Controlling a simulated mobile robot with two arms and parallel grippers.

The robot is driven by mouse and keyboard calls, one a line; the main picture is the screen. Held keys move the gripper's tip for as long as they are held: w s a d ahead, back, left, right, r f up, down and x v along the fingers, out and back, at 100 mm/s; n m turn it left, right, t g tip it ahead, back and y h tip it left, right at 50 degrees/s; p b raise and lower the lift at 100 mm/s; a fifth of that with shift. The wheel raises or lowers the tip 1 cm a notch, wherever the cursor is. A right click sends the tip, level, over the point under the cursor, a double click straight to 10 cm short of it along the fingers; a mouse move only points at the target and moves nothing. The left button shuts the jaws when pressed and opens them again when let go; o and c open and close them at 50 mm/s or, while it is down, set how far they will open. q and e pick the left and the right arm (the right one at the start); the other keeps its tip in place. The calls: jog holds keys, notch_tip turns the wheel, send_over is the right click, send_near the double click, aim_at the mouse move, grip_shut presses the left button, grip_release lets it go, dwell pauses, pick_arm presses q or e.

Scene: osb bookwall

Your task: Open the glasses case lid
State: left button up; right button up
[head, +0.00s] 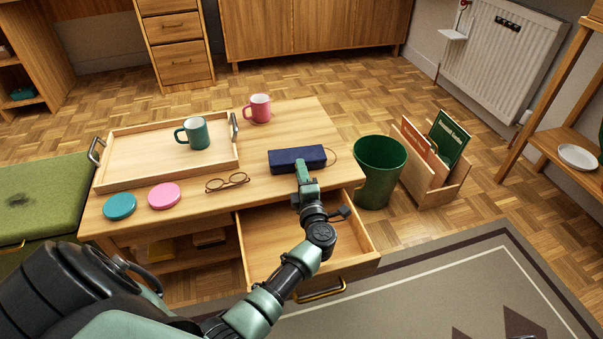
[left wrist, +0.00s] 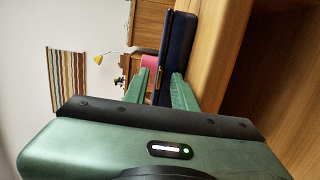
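The dark blue glasses case (head: 290,158) lies shut on the low wooden table, near its right front edge. In the left wrist view the case (left wrist: 178,50) shows turned on its side, with a seam and a small gold clasp on its near face. My left gripper (head: 301,167) is at the front of the case. In the left wrist view its two green fingers (left wrist: 157,88) are apart, with the clasp showing between them. One finger overlaps the case body in the picture; I cannot tell whether it touches. My right gripper is not in view.
A pink mug (head: 259,108), brown glasses (head: 227,182), two coasters and a wooden tray (head: 112,184) with a teal mug (head: 194,133) share the table (head: 310,118). The drawer (head: 349,236) is open below the case. A green bin (head: 379,172) stands at right.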

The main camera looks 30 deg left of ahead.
pick_arm(q)
grip_shut()
dwell(1.4)
